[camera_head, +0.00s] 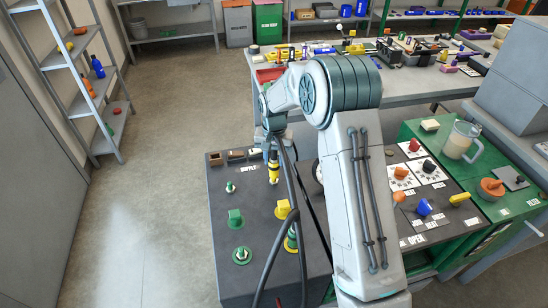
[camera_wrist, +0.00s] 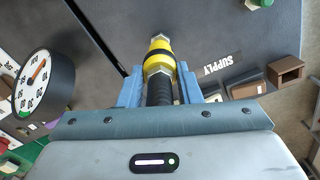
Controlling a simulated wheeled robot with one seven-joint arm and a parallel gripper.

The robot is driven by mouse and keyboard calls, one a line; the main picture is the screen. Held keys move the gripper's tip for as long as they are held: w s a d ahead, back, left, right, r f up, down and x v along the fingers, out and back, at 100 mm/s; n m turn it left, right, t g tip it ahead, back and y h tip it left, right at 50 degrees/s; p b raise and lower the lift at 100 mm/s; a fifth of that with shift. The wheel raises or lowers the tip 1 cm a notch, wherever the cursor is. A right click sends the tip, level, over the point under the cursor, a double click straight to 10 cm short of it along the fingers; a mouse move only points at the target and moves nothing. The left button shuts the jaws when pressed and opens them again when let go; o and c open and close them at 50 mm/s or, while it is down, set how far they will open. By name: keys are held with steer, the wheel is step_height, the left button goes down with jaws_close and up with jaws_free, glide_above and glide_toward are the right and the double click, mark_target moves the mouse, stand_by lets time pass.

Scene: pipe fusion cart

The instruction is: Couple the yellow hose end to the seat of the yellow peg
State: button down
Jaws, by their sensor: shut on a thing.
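The yellow hose end (camera_wrist: 158,62), a yellow collar with a black band, sits between the blue fingers of my gripper (camera_wrist: 160,85) in the wrist view. The black hose runs back from it towards the wrist. In the head view the yellow hose end (camera_head: 273,167) points down over the back of the dark cart top, near the SUPPLY label.
A small green peg (camera_head: 230,187) stands left of the hose end. A round gauge (camera_wrist: 43,87) is left in the wrist view.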

steer(key=shift+f+b, duration=0.8)
steer(key=shift+f, duration=0.4)
steer(key=c, duration=0.9)
jaws_free()
steer(key=shift+c, duration=0.2)
step_height(320, 180, up, 13)
steer(key=shift+r+b, duration=0.1)
steer(key=shift+b, duration=0.7)
steer(key=shift+r, duration=0.3)
